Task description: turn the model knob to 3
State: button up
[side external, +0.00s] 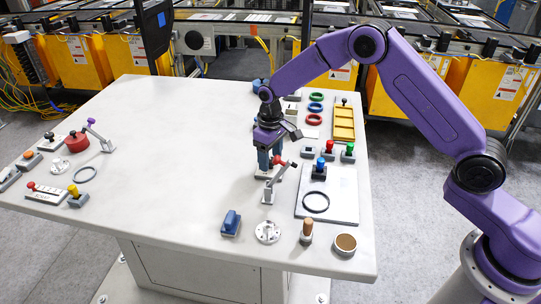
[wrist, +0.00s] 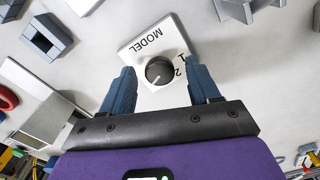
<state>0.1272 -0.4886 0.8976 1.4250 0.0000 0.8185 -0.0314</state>
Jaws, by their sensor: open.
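The model knob (wrist: 159,70) is a dark round dial with a light mark on its face, on a white plate (wrist: 143,42) lettered MODEL. In the wrist view the digits 1 and 2 show at the dial's right; a 3 is not visible. The mark seems to point to the lower left, away from those digits. My gripper (wrist: 161,72) is open, its blue fingers on either side of the knob with gaps showing. In the side view my gripper (side external: 269,160) points down over the white plate (side external: 267,174); its fingers hide the knob there.
Push buttons (side external: 320,170) and a grey board (side external: 343,190) with a dark ring lie to the right. The table's left-centre is clear.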

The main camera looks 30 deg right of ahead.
jog(key=c, duration=1)
jog(key=shift+c, duration=0.2)
jog(key=n, duration=0.4)
jog(key=shift+n, duration=2.3)
jog(key=o, duration=1)
jog(key=shift+o, duration=0.2)
